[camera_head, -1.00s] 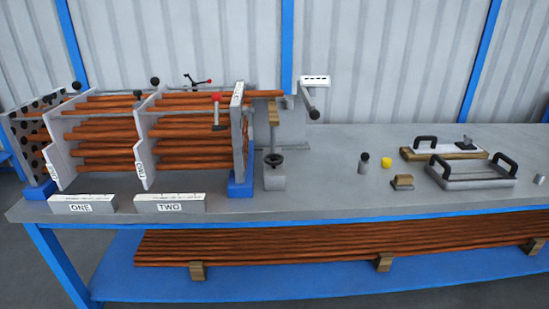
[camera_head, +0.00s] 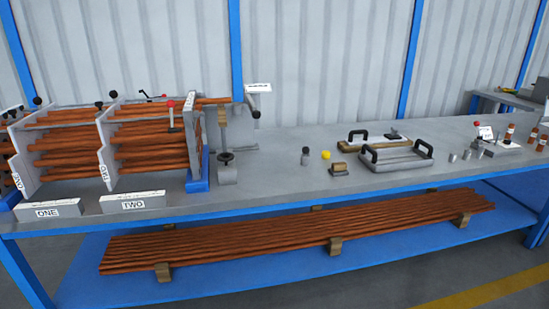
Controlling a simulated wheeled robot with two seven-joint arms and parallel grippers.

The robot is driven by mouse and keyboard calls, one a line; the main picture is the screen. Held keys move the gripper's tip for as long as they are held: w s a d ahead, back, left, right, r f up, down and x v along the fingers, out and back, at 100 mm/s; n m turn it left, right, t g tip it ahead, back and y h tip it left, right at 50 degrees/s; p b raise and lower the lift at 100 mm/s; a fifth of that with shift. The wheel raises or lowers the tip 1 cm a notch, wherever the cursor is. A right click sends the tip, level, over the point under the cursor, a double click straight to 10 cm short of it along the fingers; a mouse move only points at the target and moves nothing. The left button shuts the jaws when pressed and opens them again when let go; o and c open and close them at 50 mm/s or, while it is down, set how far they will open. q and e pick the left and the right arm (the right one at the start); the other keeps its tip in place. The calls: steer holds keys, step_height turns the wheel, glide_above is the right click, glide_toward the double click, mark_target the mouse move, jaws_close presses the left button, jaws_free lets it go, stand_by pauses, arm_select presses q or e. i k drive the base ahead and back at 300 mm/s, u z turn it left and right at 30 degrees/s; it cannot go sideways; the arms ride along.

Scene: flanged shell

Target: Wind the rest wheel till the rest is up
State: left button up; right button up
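The rest wheel appears to be the small dark handwheel (camera_head: 226,157) on a grey cylindrical base (camera_head: 228,175), just right of the tube bundle on the bench. A thin upright post (camera_head: 223,130) rises behind it, with a tan block near its top. I cannot tell how high the rest stands. Copper tubes (camera_head: 150,135) run through the grey plates of the shell, and one tube (camera_head: 200,102) sticks out to the right near the top. Neither of my grippers shows in the head view.
Blocks marked ONE (camera_head: 48,210) and TWO (camera_head: 133,202) lie at the bench's front left. A handled tray (camera_head: 396,157) sits to the right. More tubes (camera_head: 290,235) lie on the blue lower shelf.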

mark_target(228, 157)
steer(key=z, duration=0.2)
steer(key=i, duration=0.85)
steer(key=u, duration=0.3)
